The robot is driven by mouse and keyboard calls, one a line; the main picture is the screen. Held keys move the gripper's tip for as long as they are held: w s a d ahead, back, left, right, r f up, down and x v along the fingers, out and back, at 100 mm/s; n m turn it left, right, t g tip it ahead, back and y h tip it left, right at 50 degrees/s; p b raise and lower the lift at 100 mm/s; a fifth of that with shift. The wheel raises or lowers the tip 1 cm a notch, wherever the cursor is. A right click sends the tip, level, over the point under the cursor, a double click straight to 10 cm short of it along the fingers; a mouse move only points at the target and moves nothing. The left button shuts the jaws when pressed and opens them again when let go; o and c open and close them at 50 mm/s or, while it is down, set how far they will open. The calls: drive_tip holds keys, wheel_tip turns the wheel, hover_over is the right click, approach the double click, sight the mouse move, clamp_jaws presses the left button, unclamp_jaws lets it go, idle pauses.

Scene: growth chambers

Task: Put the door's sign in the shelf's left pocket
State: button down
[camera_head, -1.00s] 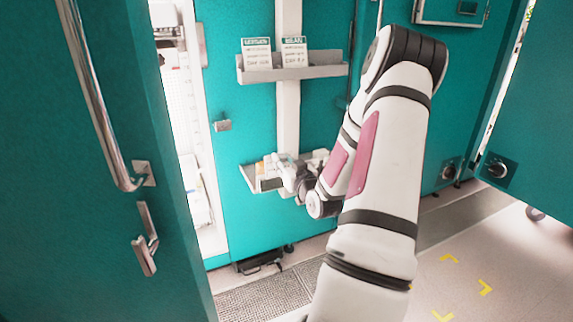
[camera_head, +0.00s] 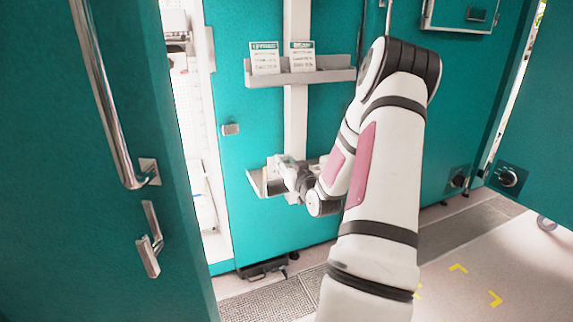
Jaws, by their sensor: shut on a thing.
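Two white cards with green headers, a left card (camera_head: 265,58) and a right card (camera_head: 302,57), stand side by side in the grey upper shelf (camera_head: 320,76) on the teal wall. Their print is too small to read. My gripper (camera_head: 275,167) is at a small lower tray (camera_head: 256,186), below the upper shelf. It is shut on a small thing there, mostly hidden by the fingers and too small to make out. I cannot tell whether this is the sign. My arm covers the right part of the lower tray.
An open teal door (camera_head: 118,230) with a long metal handle (camera_head: 105,95) fills the left side. Behind it is a bright chamber opening (camera_head: 200,180). Another teal door (camera_head: 535,130) stands at the right. Clear floor with yellow marks (camera_head: 458,268) lies at lower right.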

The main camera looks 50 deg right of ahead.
drive_tip(key=shift+b, duration=0.7)
drive_tip(key=shift+s+a+f+b, duration=0.15)
drive_tip(key=shift+f+b, duration=0.1)
drive_tip(key=shift+b, duration=0.65)
idle(1.3)
drive_tip(key=shift+f+b, duration=2.4)
drive_tip(key=shift+b, duration=0.85)
idle(1.7)
